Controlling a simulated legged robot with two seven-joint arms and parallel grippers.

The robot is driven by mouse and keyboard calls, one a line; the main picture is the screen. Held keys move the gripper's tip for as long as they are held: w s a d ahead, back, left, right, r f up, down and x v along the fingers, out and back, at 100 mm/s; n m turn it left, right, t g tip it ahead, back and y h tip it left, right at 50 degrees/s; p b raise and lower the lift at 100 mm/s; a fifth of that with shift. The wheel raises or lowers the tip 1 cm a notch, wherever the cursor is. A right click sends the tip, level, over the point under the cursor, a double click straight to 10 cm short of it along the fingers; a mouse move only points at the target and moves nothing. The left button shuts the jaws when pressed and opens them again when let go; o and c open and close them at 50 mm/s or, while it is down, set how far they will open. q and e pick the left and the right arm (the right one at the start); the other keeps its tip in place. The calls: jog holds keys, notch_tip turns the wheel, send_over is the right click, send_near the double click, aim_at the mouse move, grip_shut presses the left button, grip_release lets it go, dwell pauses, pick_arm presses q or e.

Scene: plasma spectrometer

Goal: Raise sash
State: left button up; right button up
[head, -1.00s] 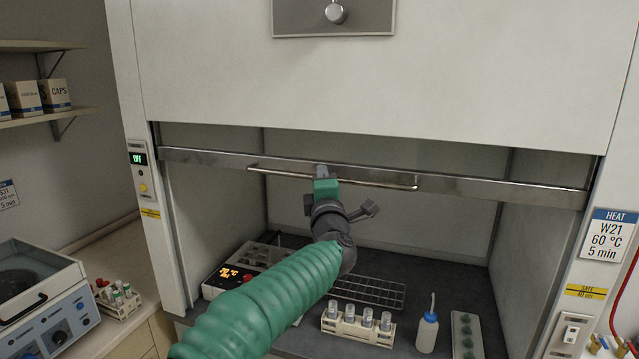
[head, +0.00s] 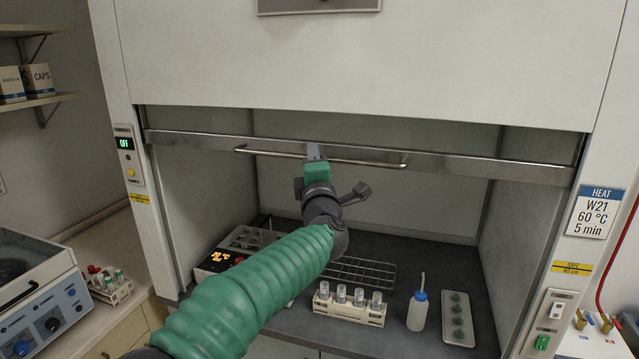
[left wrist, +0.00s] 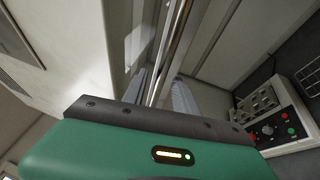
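The fume hood sash (head: 350,75) is a wide white panel with a metal strip (head: 470,164) along its lower edge. It stands partly up, with the bench inside visible below it. A thin metal bar handle (head: 378,164) runs across the strip. My left gripper (head: 314,152) is at the middle of this handle, its grey tip overlapping the bar. In the left wrist view the bar (left wrist: 177,45) runs down to the gripper, with grey-blue finger surfaces (left wrist: 181,98) close beside it. The green gripper body hides the grip itself. My right gripper is in neither view.
Inside the hood stand a vial rack (head: 348,309), a wire rack (head: 360,271), a wash bottle (head: 418,308), a tray (head: 457,318) and a heater block (head: 215,262). A centrifuge (head: 40,300) is at left. A switch box (head: 549,322) is on the right post.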

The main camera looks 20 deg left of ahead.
pick_arm(q)
jog(key=b+v, duration=0.4)
jog(key=v, duration=1.1)
jog(key=shift+d+b, duration=0.35)
jog(key=shift+d, duration=0.05)
jog(key=shift+a+f, duration=0.1)
jog(key=shift+f, duration=0.05)
